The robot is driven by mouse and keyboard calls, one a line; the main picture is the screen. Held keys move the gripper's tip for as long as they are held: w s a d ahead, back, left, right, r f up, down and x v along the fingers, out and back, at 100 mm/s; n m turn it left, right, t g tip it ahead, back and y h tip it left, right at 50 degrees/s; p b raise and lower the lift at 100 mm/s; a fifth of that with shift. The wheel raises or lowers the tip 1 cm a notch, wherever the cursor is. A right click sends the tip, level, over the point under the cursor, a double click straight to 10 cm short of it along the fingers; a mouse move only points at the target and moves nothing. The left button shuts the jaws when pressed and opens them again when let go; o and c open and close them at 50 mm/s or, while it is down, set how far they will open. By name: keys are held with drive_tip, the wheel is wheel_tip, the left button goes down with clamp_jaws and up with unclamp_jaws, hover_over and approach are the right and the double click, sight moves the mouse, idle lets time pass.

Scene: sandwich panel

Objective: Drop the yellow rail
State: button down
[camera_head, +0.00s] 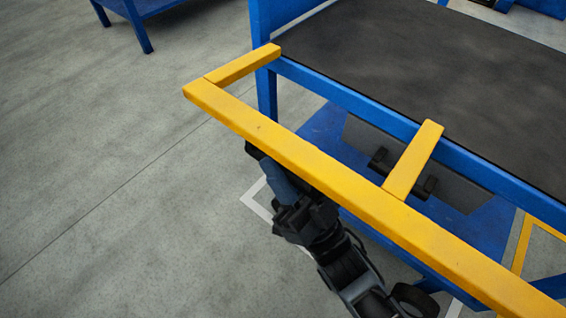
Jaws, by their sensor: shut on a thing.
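The yellow rail (335,177) runs diagonally from the upper left to the lower right of the head view. A short arm at its left end and a cross piece near its middle reach toward the blue bench's front edge. My gripper (270,170) is at the rail's underside, left of the cross piece, and is shut on the rail. The rail hides most of its fingertips. My arm comes up from the bottom of the view.
The blue bench (345,98) has a dark flat top (440,75) and a lower blue shelf. A dark grey panel with black handles (425,185) is under the top. Another blue table (138,14) stands at the upper left. The grey floor at left is clear.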

sight(283, 144)
wheel_tip(283, 144, up, 5)
drive_tip(key=m+t+h+p, duration=0.3)
drive_tip(key=m+h+p, duration=0.1)
drive_tip(key=m+h, duration=0.1)
drive_tip(key=shift+m, duration=0.6)
drive_tip(key=c, duration=1.1)
unclamp_jaws()
drive_tip(key=shift+f, duration=0.1)
drive_tip(key=shift+v, duration=4)
drive_tip(key=shift+a+f, duration=0.1)
drive_tip(key=shift+a, duration=0.05)
